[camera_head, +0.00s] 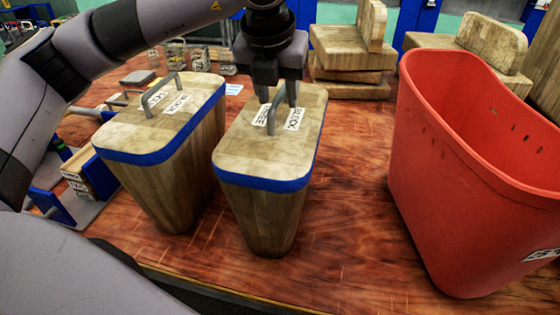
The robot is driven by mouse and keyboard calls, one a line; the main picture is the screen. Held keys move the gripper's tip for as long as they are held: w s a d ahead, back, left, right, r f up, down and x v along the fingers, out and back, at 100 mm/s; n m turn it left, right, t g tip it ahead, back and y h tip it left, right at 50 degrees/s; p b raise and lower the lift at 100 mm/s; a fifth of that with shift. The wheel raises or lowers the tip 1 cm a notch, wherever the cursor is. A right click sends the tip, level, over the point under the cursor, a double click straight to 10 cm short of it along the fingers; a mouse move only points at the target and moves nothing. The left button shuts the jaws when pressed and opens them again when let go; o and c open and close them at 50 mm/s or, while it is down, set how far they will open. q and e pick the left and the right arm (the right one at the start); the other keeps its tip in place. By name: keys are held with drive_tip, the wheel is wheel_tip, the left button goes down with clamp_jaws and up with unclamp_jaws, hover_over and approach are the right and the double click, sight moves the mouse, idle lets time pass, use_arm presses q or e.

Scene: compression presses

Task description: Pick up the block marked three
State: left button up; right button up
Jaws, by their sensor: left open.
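The block marked three (268,205) is a tapered wooden block with a blue band around its top edge. It stands upright on the wooden table, with a grey metal handle (272,122) and white labels reading "THREE" and "BLOCK" on top. My left gripper (278,98) is directly above this block, pointing down at the handle. Its fingers are apart, one on each side of the handle's upper part. I cannot tell whether they touch it. The gripper hides part of the handle. My right gripper is not in view.
A similar block (165,178) with its own handle stands close on the left. A large red bin (455,170) stands on the right. Wooden pieces (350,48) are stacked behind. The table (345,215) is clear between block three and the bin.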

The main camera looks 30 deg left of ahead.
use_arm(q)
drive_tip(key=shift+x, duration=0.95)
drive_tip(key=shift+f, duration=0.1)
drive_tip(key=shift+b, duration=0.3)
drive_tip(key=shift+c, duration=0.2)
clamp_jaws()
idle(0.6)
drive_tip(key=shift+w+r, duration=0.15)
drive_tip(key=shift+r, duration=0.1)
